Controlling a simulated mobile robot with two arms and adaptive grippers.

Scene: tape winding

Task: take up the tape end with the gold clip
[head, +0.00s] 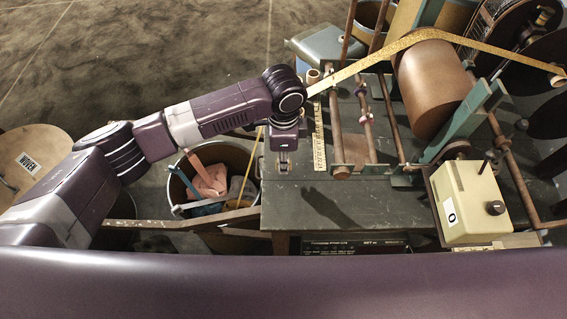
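A yellow-gold tape (365,63) runs over the brown roller (432,88) of the winding machine and slants down left to behind my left wrist. A thin yellow strip (249,168) shows left of the wrist and runs down into a round bin; I cannot tell whether it is the same tape. No gold clip can be made out. My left gripper (283,160) points down over the left edge of the dark bench. Its fingers are small and foreshortened, so whether they are open or hold anything is unclear. My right gripper is not in view.
The bin (244,158) holds pink, blue and orange scraps, left of the bench (300,205). A cream control box (465,203) with a black knob stands at the bench's right. Rods (335,125) and the roller frame rise behind. The bench front is largely clear.

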